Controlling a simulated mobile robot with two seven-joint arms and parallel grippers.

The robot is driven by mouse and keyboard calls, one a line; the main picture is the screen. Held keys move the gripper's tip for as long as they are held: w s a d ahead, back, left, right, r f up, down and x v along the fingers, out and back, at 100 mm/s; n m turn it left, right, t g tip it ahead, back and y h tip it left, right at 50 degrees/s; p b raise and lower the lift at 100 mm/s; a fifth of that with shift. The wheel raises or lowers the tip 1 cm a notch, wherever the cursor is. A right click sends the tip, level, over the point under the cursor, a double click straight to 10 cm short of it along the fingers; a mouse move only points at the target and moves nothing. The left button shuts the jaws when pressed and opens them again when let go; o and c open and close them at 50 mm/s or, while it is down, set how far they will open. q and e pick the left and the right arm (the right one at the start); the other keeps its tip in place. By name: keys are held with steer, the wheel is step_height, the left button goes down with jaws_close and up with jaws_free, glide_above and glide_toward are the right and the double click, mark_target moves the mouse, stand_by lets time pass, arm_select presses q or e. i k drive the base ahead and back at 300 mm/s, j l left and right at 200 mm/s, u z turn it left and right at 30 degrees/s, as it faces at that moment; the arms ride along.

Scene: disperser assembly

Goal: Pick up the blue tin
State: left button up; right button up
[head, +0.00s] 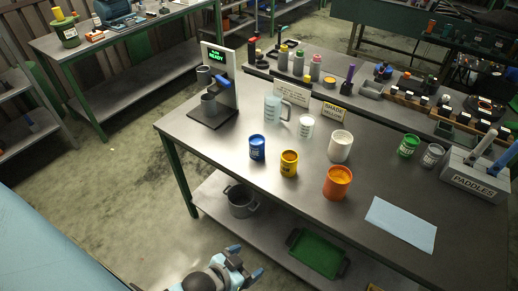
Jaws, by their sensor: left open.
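The blue tin (257,148) stands upright on the metal workbench (227,143), left of a yellow tin (289,164). It has a pale label on its side, and nothing touches it. My left gripper (250,262) is at the bottom of the head view, in front of the bench and well below the tin in the picture. Its fingers are spread apart with nothing between them. My right gripper does not show.
A disperser stand (222,90) is at the back left. A blue sheet (400,224) lies at right. The bench's front left is clear.

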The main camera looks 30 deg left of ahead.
mark_target(257, 141)
steer(key=i+j, duration=0.15)
steer(key=j, duration=0.2)
steer(key=i+j, duration=0.2)
steer(key=j, duration=0.15)
steer(key=i+j, duration=0.15)
steer(key=j, duration=0.2)
steer(key=i+j+z, duration=0.1)
steer(key=j, duration=0.25)
steer(key=i, duration=0.05)
